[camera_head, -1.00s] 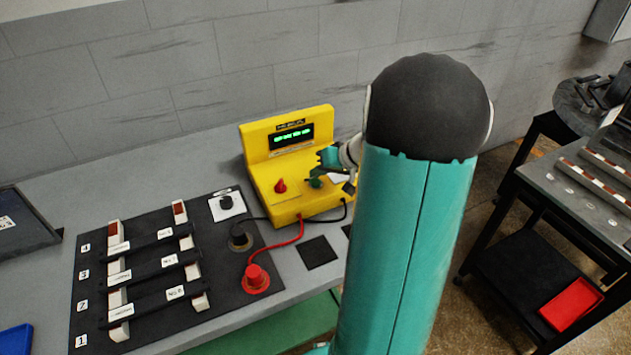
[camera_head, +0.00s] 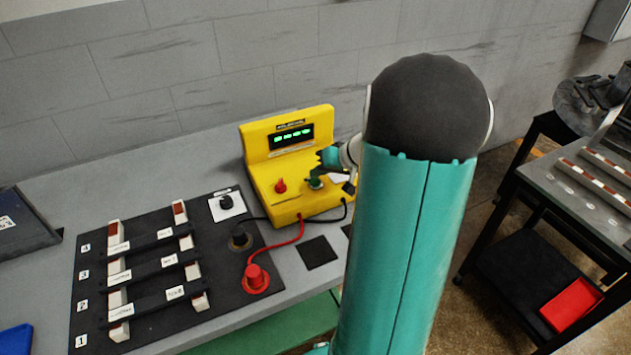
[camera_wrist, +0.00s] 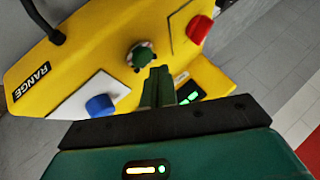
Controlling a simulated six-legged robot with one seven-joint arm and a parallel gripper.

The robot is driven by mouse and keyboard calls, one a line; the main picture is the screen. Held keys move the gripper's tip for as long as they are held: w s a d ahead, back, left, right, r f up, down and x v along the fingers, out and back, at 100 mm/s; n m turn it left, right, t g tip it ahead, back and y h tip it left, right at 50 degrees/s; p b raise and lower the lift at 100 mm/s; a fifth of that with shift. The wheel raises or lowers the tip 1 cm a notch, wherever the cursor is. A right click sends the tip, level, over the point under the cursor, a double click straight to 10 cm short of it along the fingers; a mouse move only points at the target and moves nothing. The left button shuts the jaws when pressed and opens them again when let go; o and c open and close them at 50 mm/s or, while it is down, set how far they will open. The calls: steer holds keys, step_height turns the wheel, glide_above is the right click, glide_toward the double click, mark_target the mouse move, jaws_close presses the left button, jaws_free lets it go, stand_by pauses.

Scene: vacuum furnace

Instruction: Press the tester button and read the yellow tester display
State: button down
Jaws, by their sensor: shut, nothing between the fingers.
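The yellow tester (camera_head: 262,200) stands on the grey bench near the wall. Its dark display (camera_head: 292,137) shows small green characters that I cannot read. A green button (camera_wrist: 140,56) sits on the tester's sloped panel, with a pale ring around it. A red knob (camera_head: 280,186) is to its left in the head view. My gripper (camera_wrist: 160,72) is shut and empty, its green fingertips just beside or over the green button in the wrist view; I cannot tell whether they touch it. In the head view my gripper (camera_head: 318,171) partly covers the button.
A black board (camera_head: 218,290) with white-ended rods and number labels lies left of the tester. A red plug (camera_head: 256,278) on a red cable and a black cable run from the tester. A blue knob (camera_wrist: 99,105) sits on a white plate. A cart (camera_head: 590,200) stands at right.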

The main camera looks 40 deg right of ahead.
mark_target(319, 183)
steer(key=shift+f, duration=0.1)
stand_by(0.6)
steer(key=shift+f, duration=0.35)
steer(key=shift+f, duration=0.4)
stand_by(0.7)
steer(key=shift+r, duration=0.85)
steer(key=shift+r, duration=2.5)
